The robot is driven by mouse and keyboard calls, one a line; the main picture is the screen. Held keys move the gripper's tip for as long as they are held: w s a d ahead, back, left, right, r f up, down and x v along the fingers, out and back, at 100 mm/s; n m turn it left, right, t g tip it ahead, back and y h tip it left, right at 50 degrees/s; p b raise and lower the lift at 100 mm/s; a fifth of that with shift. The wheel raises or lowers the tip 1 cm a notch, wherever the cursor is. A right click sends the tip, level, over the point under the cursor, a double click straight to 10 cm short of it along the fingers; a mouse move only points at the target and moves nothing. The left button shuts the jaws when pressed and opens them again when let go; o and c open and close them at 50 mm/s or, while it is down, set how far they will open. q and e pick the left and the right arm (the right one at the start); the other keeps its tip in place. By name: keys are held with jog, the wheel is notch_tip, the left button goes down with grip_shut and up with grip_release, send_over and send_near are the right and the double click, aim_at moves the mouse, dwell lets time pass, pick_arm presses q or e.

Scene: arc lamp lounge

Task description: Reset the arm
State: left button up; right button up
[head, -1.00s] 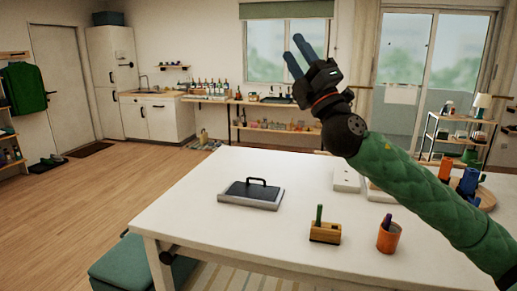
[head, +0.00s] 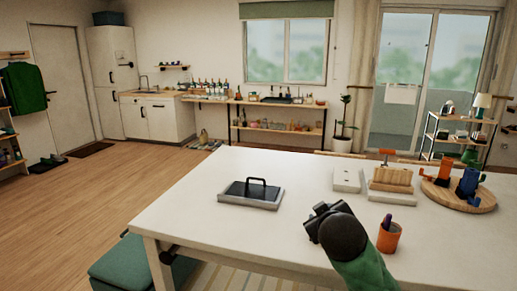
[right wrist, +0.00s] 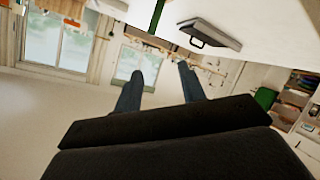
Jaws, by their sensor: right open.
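My right arm, with its green padded sleeve (head: 364,272), comes in from the lower right in the head view. It is low over the near part of the white table. My right gripper (head: 318,212) points away from the camera, and its fingertips are hard to make out there. In the right wrist view the two blue-grey fingers (right wrist: 160,84) stand apart with nothing between them. My left gripper is in neither view.
The white table (head: 240,220) carries a grey tray with a black handle (head: 250,194), an orange pen cup (head: 389,238) right beside my arm, a wooden rack (head: 391,180) and a round wooden board (head: 464,201). The table's left front is clear.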

jog(key=s+f+m+g+y, duration=0.1)
jog(key=s+f+g, duration=0.1)
jog(key=s+f, duration=0.55)
jog(key=s+f+m+g, duration=0.15)
jog(key=s+f, duration=0.25)
jog(key=f, duration=0.6)
jog(key=s+f+g+y, duration=0.1)
jog(key=s+f+g, duration=0.2)
jog(key=s+f, duration=0.35)
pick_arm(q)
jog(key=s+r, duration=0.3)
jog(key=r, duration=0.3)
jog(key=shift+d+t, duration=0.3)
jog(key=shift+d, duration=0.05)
pick_arm(e)
jog(key=s+a+f+m+g, duration=0.1)
jog(key=s+f+g, duration=0.4)
jog(key=s+f, duration=1.2)
jog(key=shift+s+a+f, duration=0.35)
jog(key=shift+s+a, duration=0.2)
jog(key=shift+s, duration=1.3)
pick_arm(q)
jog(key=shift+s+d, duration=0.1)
